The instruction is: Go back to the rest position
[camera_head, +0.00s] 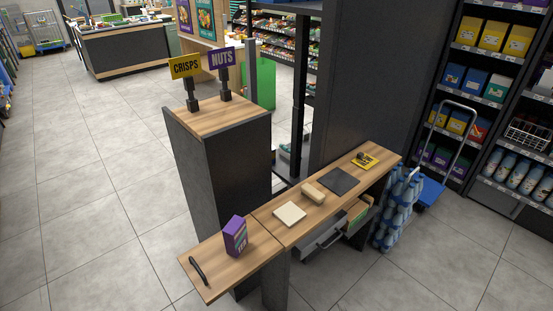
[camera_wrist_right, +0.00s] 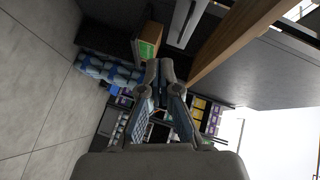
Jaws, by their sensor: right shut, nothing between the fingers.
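My right gripper (camera_wrist_right: 159,88) shows in the right wrist view. Its two fingers are shut with nothing between them, and it hangs in free air, apart from the counter. Neither gripper shows in the head view, and my left gripper is in no view. The wooden counter (camera_head: 265,233) runs diagonally across the head view. A purple box (camera_head: 235,236) stands upright near its left end, beside a dark curved object (camera_head: 198,270). In the right wrist view the counter's wooden edge (camera_wrist_right: 238,45) is at the upper right.
A pale square (camera_head: 289,214), a beige block (camera_head: 314,193), a dark pad (camera_head: 339,180) and a yellow item (camera_head: 364,161) lie on the counter. A grey drawer (camera_head: 322,239) sticks out below. Blue bottles (camera_head: 392,215) and a trolley (camera_head: 431,190) stand at right. CRISPS (camera_head: 185,68) and NUTS (camera_head: 222,59) signs top a tall stand.

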